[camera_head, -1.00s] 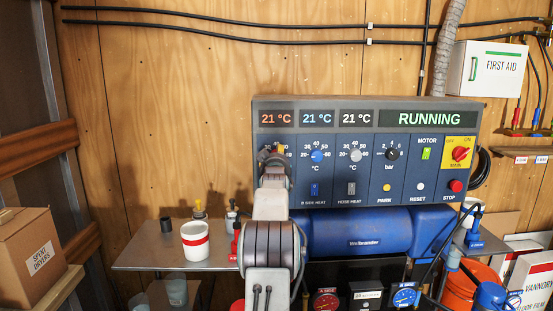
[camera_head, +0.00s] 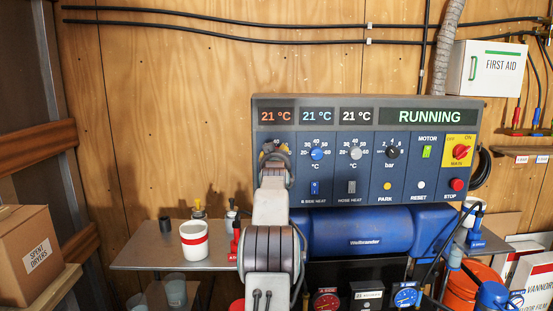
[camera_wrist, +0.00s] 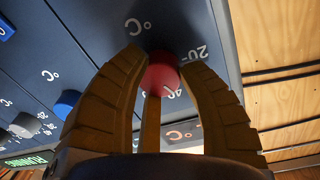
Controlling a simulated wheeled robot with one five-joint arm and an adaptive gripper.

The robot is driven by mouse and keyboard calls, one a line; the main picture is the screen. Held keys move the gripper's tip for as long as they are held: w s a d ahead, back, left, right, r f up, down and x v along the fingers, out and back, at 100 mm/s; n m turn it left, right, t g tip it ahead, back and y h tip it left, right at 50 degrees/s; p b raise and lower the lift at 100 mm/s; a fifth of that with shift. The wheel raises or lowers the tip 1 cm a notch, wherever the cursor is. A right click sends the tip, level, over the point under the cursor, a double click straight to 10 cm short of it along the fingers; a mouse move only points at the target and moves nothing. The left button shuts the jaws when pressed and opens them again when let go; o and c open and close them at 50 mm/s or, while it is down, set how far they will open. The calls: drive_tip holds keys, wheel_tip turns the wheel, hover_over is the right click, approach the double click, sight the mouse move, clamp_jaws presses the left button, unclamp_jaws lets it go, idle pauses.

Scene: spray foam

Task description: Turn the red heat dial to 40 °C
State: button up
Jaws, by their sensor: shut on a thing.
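The red heat dial (camera_wrist: 162,74) sits on the dark blue panel in the wrist view, between my gripper's tan fingers. My gripper (camera_wrist: 164,80) is shut on it, with fingers on both sides and one below. In the head view my gripper (camera_head: 272,152) covers the dial at the panel's left end. Above it, the red-digit display (camera_head: 275,117) reads 21 °C.
The blue dial (camera_head: 317,153), grey dial (camera_head: 355,153) and black bar dial (camera_head: 392,152) stand in a row to the right. The red-and-yellow main switch (camera_head: 460,150) is at the far right. A white cup (camera_head: 194,242) stands on the shelf below left.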

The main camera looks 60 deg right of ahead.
drive_tip(key=shift+r, duration=0.2)
drive_tip(key=o, duration=1.2)
drive_tip(key=shift+w+f, duration=0.1)
drive_tip(key=shift+f, duration=0.05)
drive_tip(key=v, duration=1.2)
